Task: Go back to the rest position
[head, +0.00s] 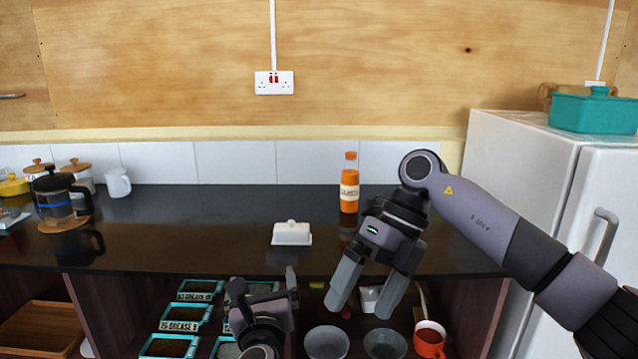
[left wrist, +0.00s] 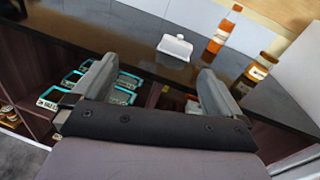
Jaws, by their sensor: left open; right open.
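My right gripper (head: 368,290) hangs from the arm that comes in from the right in the head view. Its two fingers are apart and point down in front of the counter's front edge, with nothing between them. My left gripper (head: 262,287) is low in the middle of the head view, in front of the open shelf below the counter. In the left wrist view its fingers (left wrist: 152,85) are wide apart with nothing held between them. Most of my left arm is out of the head view.
The dark counter (head: 190,225) holds a white butter dish (head: 292,233), an orange bottle (head: 349,184) and a coffee press (head: 58,196). Below are teal-labelled trays (head: 186,314), bowls (head: 327,342) and an orange mug (head: 430,340). A white fridge (head: 515,160) stands right.

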